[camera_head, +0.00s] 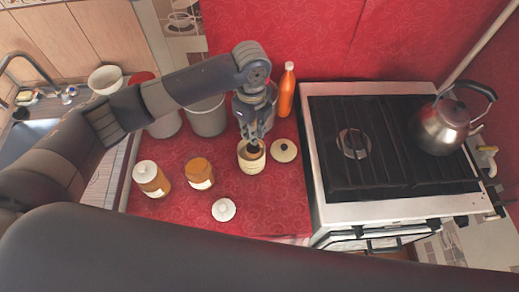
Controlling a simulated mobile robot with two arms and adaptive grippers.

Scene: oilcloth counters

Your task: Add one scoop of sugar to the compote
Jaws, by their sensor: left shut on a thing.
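My left gripper (254,139) points down over the open mouth of a small cream-and-tan jar (251,165) on the red counter. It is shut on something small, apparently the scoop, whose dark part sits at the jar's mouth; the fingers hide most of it. I cannot see the jar's contents. A round cream lid with a dark knob (285,151) lies just right of the jar. A large grey pot (207,119) stands behind and to the left; my arm covers its top, so whether it holds the compote cannot be told. My right gripper is out of view.
An amber jar (199,172) and a white-lidded jar (152,179) stand left, with a white lid (223,210) in front. An orange bottle (286,92) stands behind. The stove (393,205) with a steel kettle (444,124) is at right. The front right of the counter is clear.

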